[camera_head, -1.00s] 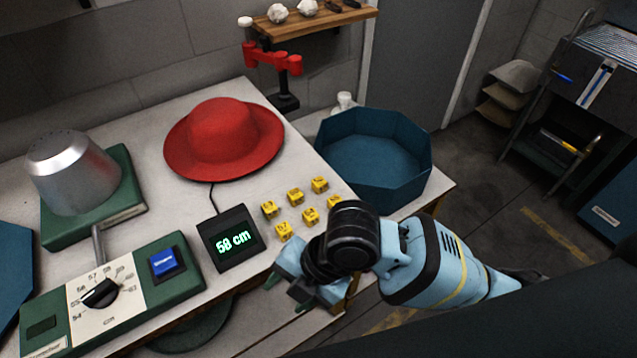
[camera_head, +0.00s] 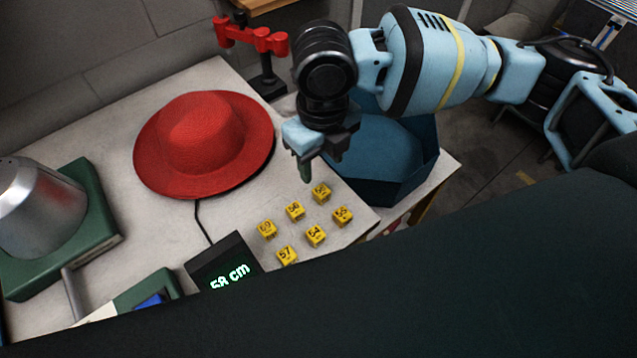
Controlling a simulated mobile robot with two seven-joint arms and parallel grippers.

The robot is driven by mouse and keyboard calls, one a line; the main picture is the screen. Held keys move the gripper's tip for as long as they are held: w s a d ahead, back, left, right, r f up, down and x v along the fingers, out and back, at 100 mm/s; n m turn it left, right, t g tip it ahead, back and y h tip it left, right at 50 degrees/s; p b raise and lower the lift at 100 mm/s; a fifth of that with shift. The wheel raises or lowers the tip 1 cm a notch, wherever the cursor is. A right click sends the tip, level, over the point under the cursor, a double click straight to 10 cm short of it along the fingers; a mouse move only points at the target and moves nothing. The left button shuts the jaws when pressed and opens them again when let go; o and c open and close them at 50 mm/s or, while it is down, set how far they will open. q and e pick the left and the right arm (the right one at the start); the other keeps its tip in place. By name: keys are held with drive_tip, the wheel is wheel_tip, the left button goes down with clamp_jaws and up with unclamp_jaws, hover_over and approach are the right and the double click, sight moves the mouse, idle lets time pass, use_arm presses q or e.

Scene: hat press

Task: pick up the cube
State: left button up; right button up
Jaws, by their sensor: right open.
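Several small yellow cubes stand in two rows on the white table, among them ones marked 59 (camera_head: 267,230), 57 (camera_head: 287,256), 54 (camera_head: 315,236) and 55 (camera_head: 342,217). Two more, a back-row middle cube (camera_head: 295,211) and a back-row right cube (camera_head: 321,193), have numbers too small to read surely. My right gripper (camera_head: 318,165) is open and empty, pointing down. In the picture its fingers show just above the back-right cube, apparently higher than it. My left gripper is not in view.
A red hat (camera_head: 205,145) lies left of the cubes. A display (camera_head: 226,268) reading 58 cm stands in front. A blue eight-sided bin (camera_head: 385,165) is behind my right arm. A metal hat form (camera_head: 35,205) on a green base is at left.

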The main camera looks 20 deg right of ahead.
sight(320, 189)
drive_tip(key=shift+s+f, duration=0.1)
drive_tip(key=shift+f, duration=1.2)
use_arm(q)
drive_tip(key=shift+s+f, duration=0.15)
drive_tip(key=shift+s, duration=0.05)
use_arm(e)
drive_tip(key=shift+f, duration=0.15)
drive_tip(key=f, duration=0.5)
drive_tip(key=shift+w+a, duration=0.15)
drive_tip(key=shift+w, duration=0.05)
drive_tip(key=c, duration=1.1)
drive_tip(key=shift+o, duration=0.2)
drive_tip(key=shift+r, duration=0.1)
